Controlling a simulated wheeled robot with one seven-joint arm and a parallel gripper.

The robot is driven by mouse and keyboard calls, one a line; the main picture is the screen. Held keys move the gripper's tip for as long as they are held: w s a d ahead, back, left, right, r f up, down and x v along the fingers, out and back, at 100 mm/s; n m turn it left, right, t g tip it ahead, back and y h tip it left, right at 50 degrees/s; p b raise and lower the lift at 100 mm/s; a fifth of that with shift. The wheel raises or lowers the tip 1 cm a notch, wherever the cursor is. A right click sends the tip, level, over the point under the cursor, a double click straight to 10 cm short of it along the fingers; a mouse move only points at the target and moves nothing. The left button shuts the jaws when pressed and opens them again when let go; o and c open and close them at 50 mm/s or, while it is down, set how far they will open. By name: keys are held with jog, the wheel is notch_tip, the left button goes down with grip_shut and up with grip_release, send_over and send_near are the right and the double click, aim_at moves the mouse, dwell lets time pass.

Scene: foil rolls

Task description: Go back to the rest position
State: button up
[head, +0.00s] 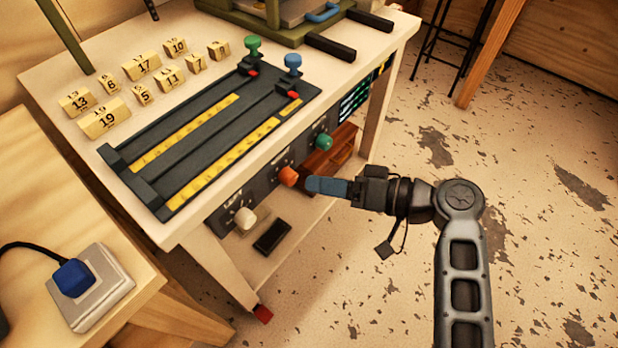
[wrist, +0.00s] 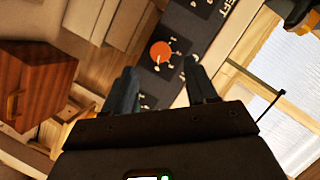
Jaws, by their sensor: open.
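My gripper (head: 326,186) reaches in from the right in the head view, its blue fingers pointing left at the front panel of the workbench. In the wrist view the two fingers of my gripper (wrist: 163,88) stand apart with nothing between them. An orange knob (head: 289,176) on the panel is just beyond the fingertips in the head view. The orange knob (wrist: 160,51) shows past the gap between the fingers in the wrist view. I cannot tell whether the fingertips touch it.
A green knob (head: 323,141) and a white knob (head: 245,218) flank the orange one. The workbench (head: 190,235) carries a dark rail fixture (head: 205,145) and several numbered wooden blocks (head: 143,66). A brown box (head: 330,155) sits under the top. Open floor (head: 540,200) lies to the right.

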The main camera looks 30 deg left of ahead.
jog(key=shift+v, duration=1.05)
